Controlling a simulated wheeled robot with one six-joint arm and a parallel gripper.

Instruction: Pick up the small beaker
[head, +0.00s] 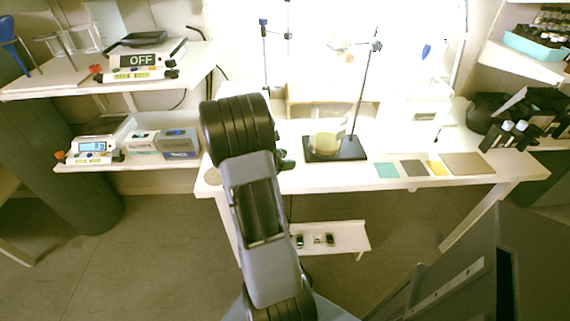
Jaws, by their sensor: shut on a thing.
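A clear glass beaker with a pale yellowish tint (327,137) stands upright on the black base of a stand on the white table. Other clear glass beakers (85,38) stand on the upper left shelf. I cannot tell from this view which one is the small beaker. My arm reaches up the middle of the head view to the table's front edge. Its dark upper joint hides the place behind it. My gripper's fingertips do not show, and neither does anything held in them.
The white table (330,182) carries stands and flat coloured squares (387,170) at its front right. Left shelves hold a scale reading OFF (140,60), another scale (92,147) and boxes (180,143). Dark equipment (490,112) stands at the right. Bare table shows around the stand.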

